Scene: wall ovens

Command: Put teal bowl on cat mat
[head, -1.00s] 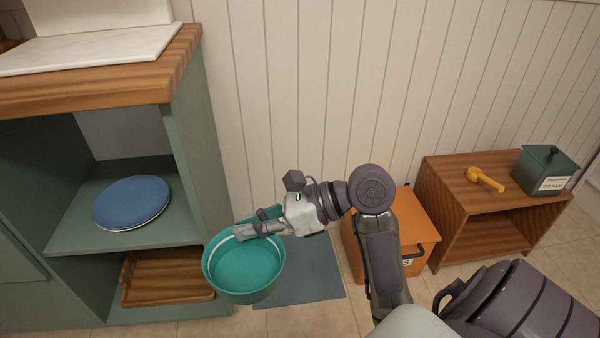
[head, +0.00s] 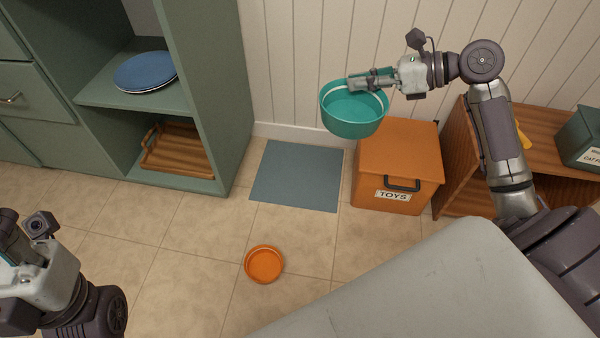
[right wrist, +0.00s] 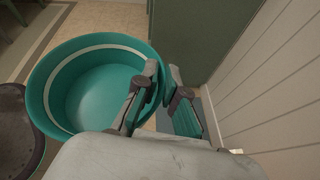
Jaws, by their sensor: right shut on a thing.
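The teal bowl (head: 354,118) hangs in the air, roughly upright, in front of the white panelled wall. It looks empty inside in the right wrist view (right wrist: 95,90). My right gripper (head: 366,80) is shut on its rim, one finger inside and one outside. The cat mat, a plain blue-grey rectangle (head: 297,178), lies flat on the floor by the wall, bare, to the lower left of the bowl in the head view. My left gripper (head: 30,270) is at the lower left edge, its fingers mostly cut off.
An orange toy box (head: 398,165) stands just right of the mat. A small orange dish (head: 264,264) lies on the floor in front of the mat. A green shelf unit (head: 215,100) stands left, a wooden shelf (head: 455,170) right. Tiled floor is otherwise clear.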

